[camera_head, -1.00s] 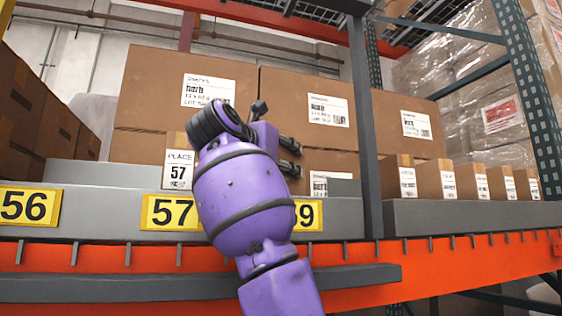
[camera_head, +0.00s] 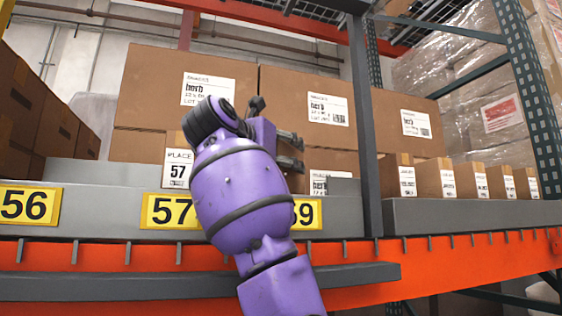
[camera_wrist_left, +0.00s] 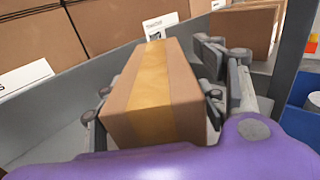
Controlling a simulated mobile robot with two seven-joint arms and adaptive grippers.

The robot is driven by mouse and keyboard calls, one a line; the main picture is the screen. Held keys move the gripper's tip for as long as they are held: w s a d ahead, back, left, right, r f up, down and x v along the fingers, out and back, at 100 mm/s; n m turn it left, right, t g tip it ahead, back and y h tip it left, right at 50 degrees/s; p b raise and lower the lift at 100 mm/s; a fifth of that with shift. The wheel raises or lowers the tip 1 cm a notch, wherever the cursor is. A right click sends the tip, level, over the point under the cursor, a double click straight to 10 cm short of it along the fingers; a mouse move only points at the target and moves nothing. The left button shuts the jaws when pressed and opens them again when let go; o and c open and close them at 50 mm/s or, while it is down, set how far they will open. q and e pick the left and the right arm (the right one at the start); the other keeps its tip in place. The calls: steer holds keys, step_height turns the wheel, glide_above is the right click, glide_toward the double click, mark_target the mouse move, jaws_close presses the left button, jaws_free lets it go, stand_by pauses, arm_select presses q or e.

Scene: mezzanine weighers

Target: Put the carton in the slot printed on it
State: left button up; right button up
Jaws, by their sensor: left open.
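The brown carton (camera_head: 176,141) stands upright on the grey shelf, its white label reading PLACE 57. Its label end is above the yellow slot tag 57 (camera_head: 168,211); my left arm hides much of the rest. In the left wrist view the carton (camera_wrist_left: 152,95) has a tan tape strip along its top and lies between the open fingers of my left gripper (camera_wrist_left: 158,85). In the head view the left gripper's fingers (camera_head: 298,152) show to the right of the purple wrist. Whether either finger touches the carton I cannot tell. My right gripper is not in view.
Large stacked cartons (camera_head: 220,75) stand behind. A grey post (camera_head: 364,130) rises to the right, with several small cartons (camera_head: 435,177) beyond it. A grey ledge (camera_head: 110,222) runs along the front, with tags 56 (camera_head: 25,205) and 59 (camera_head: 308,214).

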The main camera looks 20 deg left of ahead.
arm_select(q)
steer(key=s, duration=0.3)
steer(key=s+a, duration=0.1)
steer(key=s, duration=0.3)
steer(key=s+a, duration=0.1)
steer(key=s, duration=0.3)
steer(key=shift+s, duration=0.1)
